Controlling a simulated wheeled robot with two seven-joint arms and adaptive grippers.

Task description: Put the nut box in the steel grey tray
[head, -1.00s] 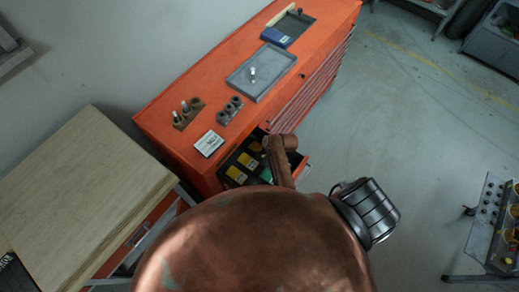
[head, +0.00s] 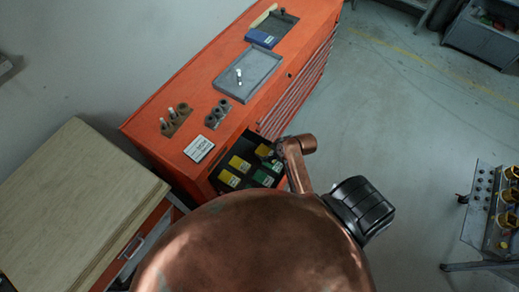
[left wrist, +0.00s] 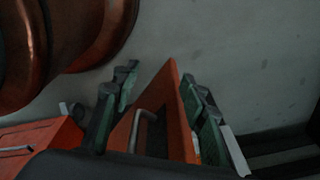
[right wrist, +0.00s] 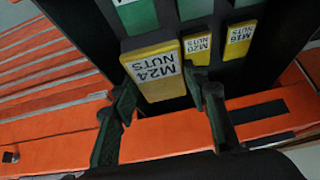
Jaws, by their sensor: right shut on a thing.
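The nut box (right wrist: 158,74) is yellow with a white "M24 NUTS" label, in the open cabinet drawer in the right wrist view. My right gripper (right wrist: 163,88) is shut on it, one finger at each side. In the head view the right gripper (head: 274,153) is at the drawer's right part, partly hidden by my arm. The steel grey tray (head: 258,72) lies on the orange cabinet top and holds a small pale upright piece (head: 239,77). My left gripper (left wrist: 158,75) shows only in the left wrist view, fingers apart, with an orange panel between or beyond them.
Other yellow (head: 228,178) and green (head: 262,178) boxes fill the drawer. The cabinet top holds a white label card (head: 199,148), two bolt holders (head: 176,124) (head: 217,115) and a blue item (head: 262,38). A wooden-topped bench (head: 80,200) stands at left.

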